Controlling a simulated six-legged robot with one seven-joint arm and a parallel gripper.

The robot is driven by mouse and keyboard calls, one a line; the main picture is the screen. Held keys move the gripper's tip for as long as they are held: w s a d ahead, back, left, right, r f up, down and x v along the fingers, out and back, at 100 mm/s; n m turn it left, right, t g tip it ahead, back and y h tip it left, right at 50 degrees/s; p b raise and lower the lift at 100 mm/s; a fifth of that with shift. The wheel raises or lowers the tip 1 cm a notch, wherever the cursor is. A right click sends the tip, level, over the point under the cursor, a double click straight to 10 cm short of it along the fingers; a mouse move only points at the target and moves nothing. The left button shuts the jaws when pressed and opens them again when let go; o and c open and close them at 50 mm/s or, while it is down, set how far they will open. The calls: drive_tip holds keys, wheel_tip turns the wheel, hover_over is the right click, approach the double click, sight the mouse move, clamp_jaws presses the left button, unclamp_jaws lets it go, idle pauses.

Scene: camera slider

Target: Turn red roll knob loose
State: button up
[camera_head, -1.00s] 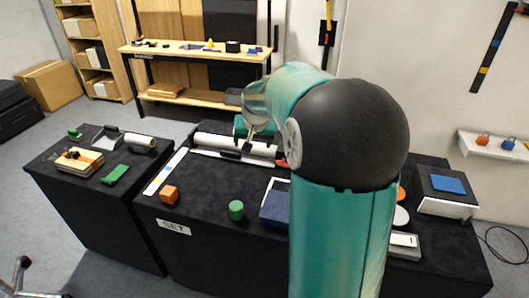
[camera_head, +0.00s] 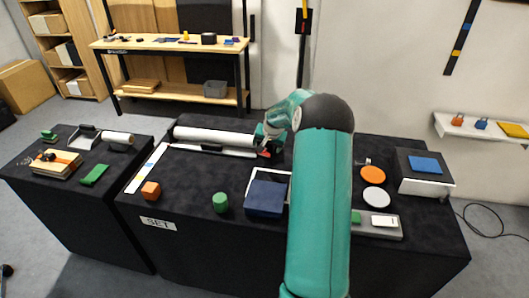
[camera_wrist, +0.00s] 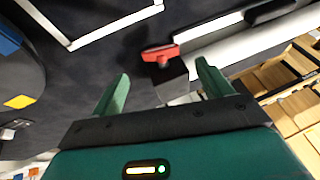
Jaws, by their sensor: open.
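The red knob (camera_wrist: 160,53) shows in the wrist view as a T-shaped handle at the end of a pale rail (camera_wrist: 230,45). My gripper (camera_wrist: 162,69) is open and empty, with its two green fingers apart. The knob appears beyond the fingertips and between them in the picture; no contact shows. In the head view the knob (camera_head: 265,154) is a small red spot at the right end of the rail, beside the long white roll (camera_head: 215,136). My arm and gripper partly cover that end.
The black table holds an orange block (camera_head: 151,190), a green cylinder (camera_head: 220,202), a dark blue box (camera_head: 266,193), an orange disc (camera_head: 373,174) and a white disc (camera_head: 375,198). A box with a blue top (camera_head: 425,165) stands at the right. The front left-centre is mostly clear.

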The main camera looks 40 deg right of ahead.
sight(263, 153)
drive_tip(key=x, duration=0.6)
drive_tip(key=shift+w+f, duration=0.15)
drive_tip(key=shift+f, duration=0.05)
drive_tip(key=c, duration=1)
drive_tip(key=shift+w+a+g+h, duration=0.2)
drive_tip(key=shift+g+h, duration=0.1)
drive_tip(key=shift+g, duration=0.1)
drive_tip(key=shift+n+g+h, duration=0.3)
drive_tip(key=shift+g+h, duration=0.2)
drive_tip(key=shift+g, duration=0.2)
